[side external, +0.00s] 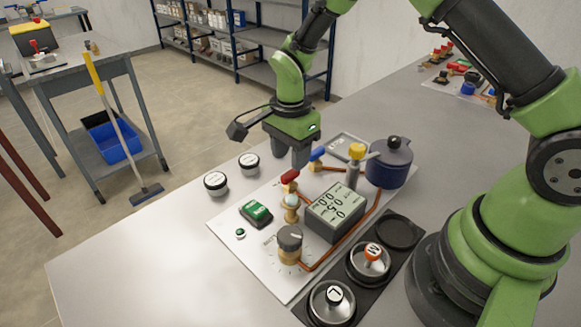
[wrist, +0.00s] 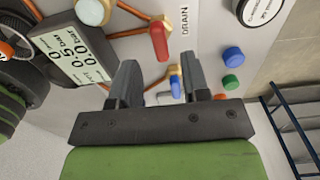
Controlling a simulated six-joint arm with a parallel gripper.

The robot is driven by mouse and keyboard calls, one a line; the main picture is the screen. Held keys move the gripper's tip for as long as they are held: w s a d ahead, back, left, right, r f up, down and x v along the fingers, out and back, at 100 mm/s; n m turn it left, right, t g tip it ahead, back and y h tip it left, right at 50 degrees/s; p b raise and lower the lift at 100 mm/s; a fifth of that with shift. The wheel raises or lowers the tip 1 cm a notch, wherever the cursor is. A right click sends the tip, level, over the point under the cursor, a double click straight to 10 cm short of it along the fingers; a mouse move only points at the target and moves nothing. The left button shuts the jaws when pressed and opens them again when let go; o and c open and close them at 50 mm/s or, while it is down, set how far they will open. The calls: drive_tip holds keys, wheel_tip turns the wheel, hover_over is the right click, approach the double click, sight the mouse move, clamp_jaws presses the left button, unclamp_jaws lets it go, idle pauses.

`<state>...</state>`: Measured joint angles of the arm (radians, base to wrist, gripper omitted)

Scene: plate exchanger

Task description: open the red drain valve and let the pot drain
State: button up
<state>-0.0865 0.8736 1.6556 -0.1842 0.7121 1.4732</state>
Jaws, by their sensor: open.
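The red drain valve handle (side external: 289,176) stands on the panel to the left of my gripper (side external: 300,160) in the side view. In the wrist view the red handle (wrist: 159,42) lies beside the printed DRAIN label (wrist: 185,27), just beyond my gripper (wrist: 158,70). My two fingers are apart, and I see nothing held between them. The dark blue pot (side external: 387,165) stands at the panel's far right, with its lid knob on top. Its contents are hidden. A blue-handled valve (side external: 317,154) sits close to the right of my fingers.
A grey display box (side external: 335,212), yellow-handled valve (side external: 357,152), green switch (side external: 256,213) and dark dial (side external: 290,240) crowd the panel (side external: 228,222). A black tray (side external: 393,268) holds round M and L pieces. Two white-topped jars (side external: 215,183) stand left. The table's front left is clear.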

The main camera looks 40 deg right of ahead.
sight(291, 181)
drive_tip(key=shift+f, duration=2)
clamp_jaws()
